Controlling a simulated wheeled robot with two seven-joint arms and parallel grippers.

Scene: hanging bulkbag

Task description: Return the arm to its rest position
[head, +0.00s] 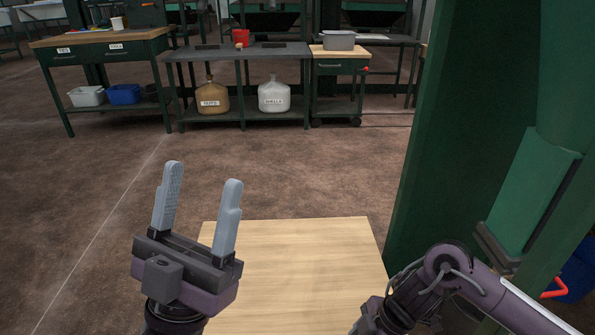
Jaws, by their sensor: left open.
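My left gripper (203,175) stands at the lower left of the head view, fingers pointing up and away. Its two grey fingers are spread apart with nothing between them. It is in front of the left edge of a pale wooden tabletop (300,270); I cannot tell its height above it. My right arm (480,285) comes in from the lower right and bends down past the bottom edge of the view. Its gripper does not show.
At the back are a workbench (100,38), a grey table (240,51) with two jugs below, and a small cart (340,53). The floor between is clear.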

